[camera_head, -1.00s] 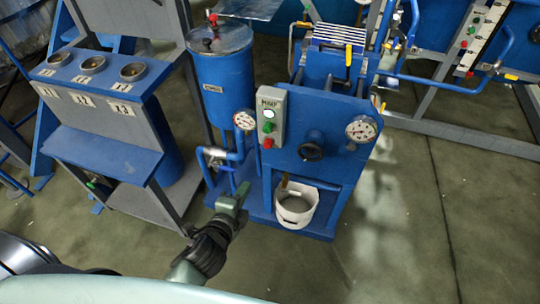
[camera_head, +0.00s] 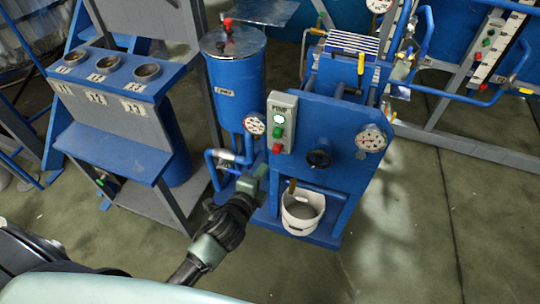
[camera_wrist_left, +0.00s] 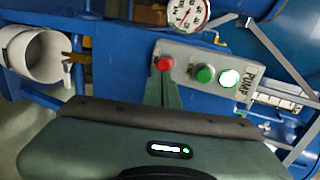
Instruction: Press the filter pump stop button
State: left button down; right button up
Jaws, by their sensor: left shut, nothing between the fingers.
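The pump control box (camera_head: 282,122) is a grey panel on the front of the blue filter press. It carries a white lit lamp on top, a green button (camera_head: 279,132) and a red stop button (camera_head: 276,149) at the bottom. My left gripper (camera_head: 262,172) is shut and empty, just below and left of the red button, apart from it in the head view. In the left wrist view the red button (camera_wrist_left: 165,63) shows just beyond my gripper's body, near the finger (camera_wrist_left: 160,92). My right gripper is not in view.
A white bucket (camera_head: 302,212) stands at the press's base, right of my gripper. A blue tank (camera_head: 236,80) and a grey stand (camera_head: 110,150) with cups are to the left. Open floor lies at the right.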

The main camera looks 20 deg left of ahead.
aim_at(274, 151)
pick_arm(q)
jog(key=x, duration=0.4)
jog(key=r+x, duration=0.1)
jog(key=x, duration=0.1)
jog(key=shift+w+f, duration=0.1)
jog(key=shift+w, duration=0.45)
